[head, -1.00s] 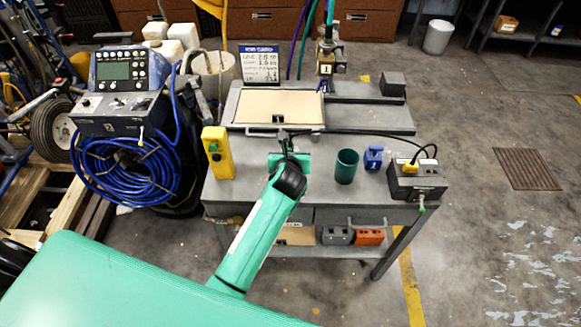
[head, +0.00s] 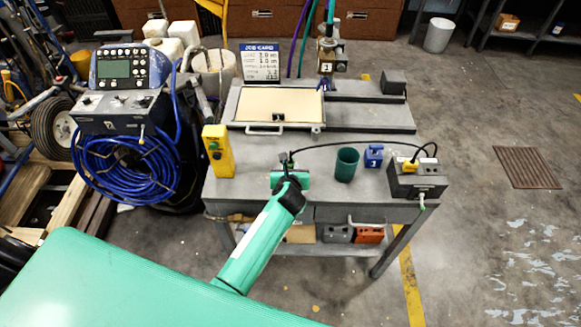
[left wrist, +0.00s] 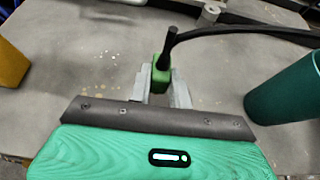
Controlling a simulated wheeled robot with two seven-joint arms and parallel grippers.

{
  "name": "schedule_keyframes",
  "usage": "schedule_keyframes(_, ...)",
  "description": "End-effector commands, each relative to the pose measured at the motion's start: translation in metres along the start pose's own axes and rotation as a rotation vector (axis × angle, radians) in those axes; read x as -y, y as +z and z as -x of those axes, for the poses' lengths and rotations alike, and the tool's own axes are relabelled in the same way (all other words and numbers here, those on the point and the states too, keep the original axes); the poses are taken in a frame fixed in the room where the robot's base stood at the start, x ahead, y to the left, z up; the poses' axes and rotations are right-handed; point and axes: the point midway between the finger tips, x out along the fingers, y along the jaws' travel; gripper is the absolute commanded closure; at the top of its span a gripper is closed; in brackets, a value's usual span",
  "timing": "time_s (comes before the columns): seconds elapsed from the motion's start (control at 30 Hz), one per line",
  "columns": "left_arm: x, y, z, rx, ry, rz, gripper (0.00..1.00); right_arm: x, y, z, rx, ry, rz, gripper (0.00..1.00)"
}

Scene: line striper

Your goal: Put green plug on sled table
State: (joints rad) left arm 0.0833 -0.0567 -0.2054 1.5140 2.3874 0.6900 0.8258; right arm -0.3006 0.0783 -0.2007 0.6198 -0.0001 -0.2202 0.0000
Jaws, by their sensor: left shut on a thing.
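The green plug (left wrist: 159,68) sits upright between the fingers of my left gripper (left wrist: 160,88) in the left wrist view. The gripper is shut on it. In the head view my left gripper (head: 287,174) is over the front middle of the grey table (head: 325,192), and the plug is small and mostly hidden there. A black cable (head: 345,143) runs from the plug to a black box (head: 415,180) at the table's right end. I cannot tell whether the plug touches the tabletop. My right gripper is not in view.
A yellow control box (head: 217,152) stands left of my gripper. A dark green cup (head: 346,165) and a blue block (head: 373,156) stand to its right. A framed tan panel (head: 275,103) lies behind it. The tabletop between yellow box and gripper is clear.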

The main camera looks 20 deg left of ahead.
Motion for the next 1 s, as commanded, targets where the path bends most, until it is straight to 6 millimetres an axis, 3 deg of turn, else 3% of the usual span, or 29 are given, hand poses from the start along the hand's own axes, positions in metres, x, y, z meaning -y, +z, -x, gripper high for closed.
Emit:
schedule_keyframes(0.03,0.0,-0.001,0.0,0.0,0.0,0.0,0.75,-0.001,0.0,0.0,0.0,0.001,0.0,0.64)
schedule_keyframes(0.1,0.0,-0.001,0.0,0.0,0.0,0.0,0.61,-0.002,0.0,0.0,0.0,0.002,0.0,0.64)
schedule_keyframes(0.13,0.0,-0.001,0.0,0.0,0.0,0.0,0.59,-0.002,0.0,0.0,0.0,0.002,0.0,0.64)
schedule_keyframes(0.53,0.0,0.002,0.006,-0.001,0.0,0.001,0.59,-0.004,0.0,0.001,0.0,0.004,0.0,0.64)
schedule_keyframes(0.67,0.0,0.001,0.022,-0.001,-0.001,0.002,0.59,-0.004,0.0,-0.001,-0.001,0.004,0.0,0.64)
schedule_keyframes(1.0,0.0,0.001,0.086,-0.001,0.0,0.001,0.59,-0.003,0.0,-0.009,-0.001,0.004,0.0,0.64)
